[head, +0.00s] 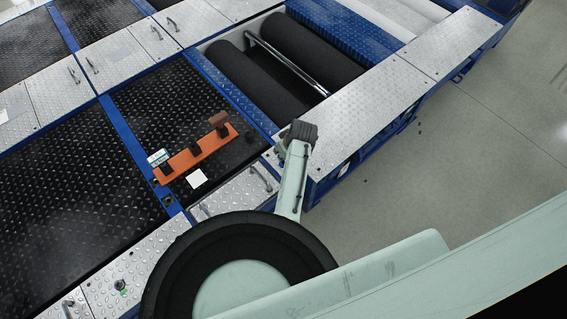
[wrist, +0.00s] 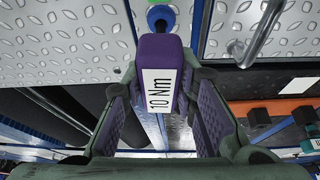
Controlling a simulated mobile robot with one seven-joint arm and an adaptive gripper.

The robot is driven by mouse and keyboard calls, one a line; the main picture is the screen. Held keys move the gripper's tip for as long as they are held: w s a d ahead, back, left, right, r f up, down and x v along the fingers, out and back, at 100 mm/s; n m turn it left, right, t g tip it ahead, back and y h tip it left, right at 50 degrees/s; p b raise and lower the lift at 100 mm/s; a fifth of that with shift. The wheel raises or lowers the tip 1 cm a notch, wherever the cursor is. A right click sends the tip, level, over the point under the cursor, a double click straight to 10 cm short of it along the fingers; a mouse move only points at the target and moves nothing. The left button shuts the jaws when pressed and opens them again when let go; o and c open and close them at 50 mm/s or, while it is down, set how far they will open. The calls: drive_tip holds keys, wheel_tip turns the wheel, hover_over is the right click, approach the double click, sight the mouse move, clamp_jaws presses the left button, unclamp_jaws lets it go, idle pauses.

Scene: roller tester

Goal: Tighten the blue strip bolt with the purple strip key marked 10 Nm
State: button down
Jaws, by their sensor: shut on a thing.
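The purple strip key (wrist: 152,55), with a white label reading 10 Nm, stands between the two fingers of my gripper (wrist: 160,92) in the wrist view. The gripper is shut on it. The blue strip bolt (wrist: 160,14) shows at the top of the wrist view, directly beyond the key's far end. I cannot tell whether the key is seated on the bolt or just short of it. In the head view my gripper (head: 300,132) is a small dark shape by the front metal plate near the rollers. The key and blue bolt cannot be made out there.
An orange rack (head: 188,159) holds a brown key (head: 218,121) and a key with a white and teal label (head: 157,157) on the black plate. A white card (head: 196,179) lies beside it. Black rollers (head: 310,48) lie behind. Metal handles (head: 261,178) stick up nearby.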

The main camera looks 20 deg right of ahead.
drive_tip(key=shift+r, duration=0.2)
drive_tip(key=shift+r, duration=1.35)
drive_tip(key=shift+r, duration=2)
drive_tip(key=n+y, duration=0.1)
drive_tip(key=n, duration=0.2)
drive_tip(key=shift+d, duration=0.15)
drive_tip(key=n+g+y, duration=0.1)
drive_tip(key=n, duration=0.2)
